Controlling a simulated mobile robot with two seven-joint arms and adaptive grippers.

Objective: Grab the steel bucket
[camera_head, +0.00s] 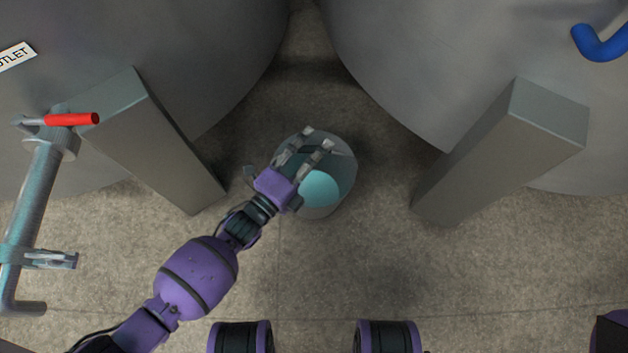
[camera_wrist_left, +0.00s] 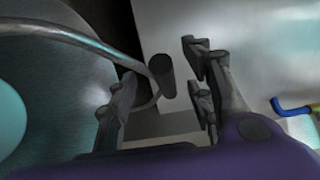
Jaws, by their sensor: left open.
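The steel bucket (camera_head: 346,174) stands on the floor in the middle of the head view, with a round turquoise patch inside it. My left gripper (camera_head: 318,138) is open above the bucket and covers part of its rim. In the left wrist view the bucket (camera_wrist_left: 62,92) fills the left side. Its wire handle curves across to a dark cylindrical grip (camera_wrist_left: 162,76), which appears between the two spread fingers of my left gripper (camera_wrist_left: 160,62). The fingers look apart from the grip; its exact depth between them is unclear. My right gripper is not in view.
Two large grey tanks (camera_head: 400,60) stand behind, with a thick leg on the left (camera_head: 150,140) and one on the right (camera_head: 500,150) flanking the bucket. A pipe with a red-handled valve (camera_head: 72,119) is at far left. Floor (camera_head: 320,270) in front is clear.

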